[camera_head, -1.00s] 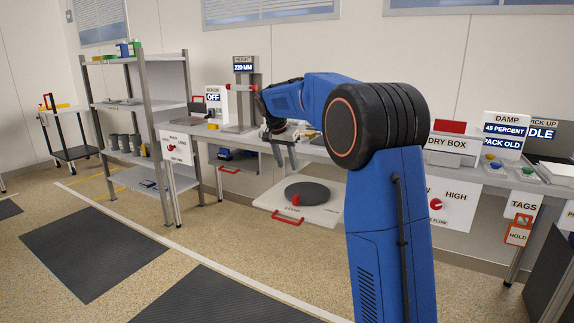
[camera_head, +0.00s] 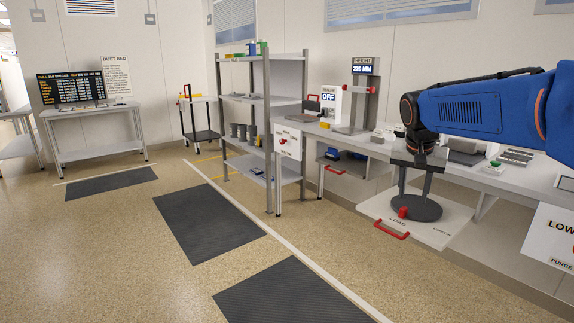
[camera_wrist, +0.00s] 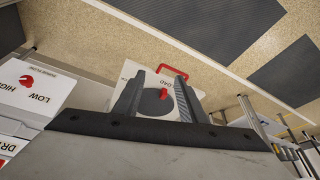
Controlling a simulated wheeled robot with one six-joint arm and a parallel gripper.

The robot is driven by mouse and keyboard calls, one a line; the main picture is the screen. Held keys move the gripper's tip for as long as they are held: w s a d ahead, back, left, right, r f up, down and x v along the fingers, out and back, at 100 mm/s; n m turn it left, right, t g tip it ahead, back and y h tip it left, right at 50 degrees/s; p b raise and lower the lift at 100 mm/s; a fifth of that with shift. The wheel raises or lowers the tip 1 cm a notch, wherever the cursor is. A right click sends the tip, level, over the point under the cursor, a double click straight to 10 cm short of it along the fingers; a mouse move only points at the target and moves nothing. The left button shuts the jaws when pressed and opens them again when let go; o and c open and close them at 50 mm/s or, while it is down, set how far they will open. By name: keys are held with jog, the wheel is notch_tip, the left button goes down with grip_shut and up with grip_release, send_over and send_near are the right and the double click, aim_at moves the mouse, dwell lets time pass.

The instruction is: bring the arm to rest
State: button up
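My blue arm (camera_head: 470,108) reaches in from the right edge of the head view, bent down at a black wrist. My gripper (camera_head: 414,188) hangs from it with its two fingers apart and nothing between them. It shows in front of a dark round disc (camera_head: 427,209) with a red knob on the white LOAD board. In the wrist view my gripper (camera_wrist: 160,80) is also open, its fingers framing the disc (camera_wrist: 152,106) and its red knob from above. I cannot tell the exact height over the disc.
The LOAD board (camera_head: 452,228) has a red front handle (camera_head: 391,230). The workbench (camera_head: 360,144) runs behind, with a height gauge (camera_head: 361,95) and sealer sign (camera_head: 328,98). A grey shelf rack (camera_head: 268,133) stands left. Open floor with dark mats (camera_head: 207,221) lies to the left.

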jog(key=s+a+f+n, duration=0.2)
jog(key=s+f, duration=0.2)
jog(key=s, duration=0.6)
jog(key=s+a+f+n+y, duration=0.1)
jog(key=s+f, duration=0.4)
jog(key=s, duration=0.6)
jog(key=s+a+f+n+t+y, duration=0.1)
jog(key=s+a+f+n, duration=0.2)
jog(key=s, duration=0.7)
notch_tip(320, 180, down, 2)
jog(key=shift+s+f+n, duration=0.25)
jog(key=shift+s+n, duration=0.05)
jog(key=shift+s, duration=0.1)
